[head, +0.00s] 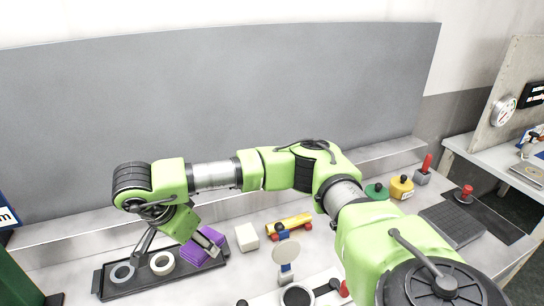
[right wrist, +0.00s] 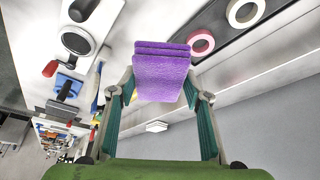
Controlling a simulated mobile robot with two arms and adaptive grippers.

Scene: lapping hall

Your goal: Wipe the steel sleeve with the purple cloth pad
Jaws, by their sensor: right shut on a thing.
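My right gripper (head: 176,250) reaches across the bench over the dark tray (head: 103,289) at the left. It is shut on the purple cloth pad (head: 203,254), a thick, layered block. In the right wrist view the pad (right wrist: 161,76) sits between the two fingertips of the gripper (right wrist: 160,90). A grey ring (head: 121,273) and a cream ring (head: 162,263) lie in the tray. A round piece with a dark rim (head: 298,296) stands at the bottom edge. I cannot tell which piece is the steel sleeve. My left gripper is not in view.
A white block (head: 247,236) and a yellow toy-like car (head: 290,228) stand right of the tray. A round disc on a stand (head: 286,252) is in front of them. Green and yellow knobs (head: 401,187) stand at the right. A grey panel (head: 230,90) closes off the back.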

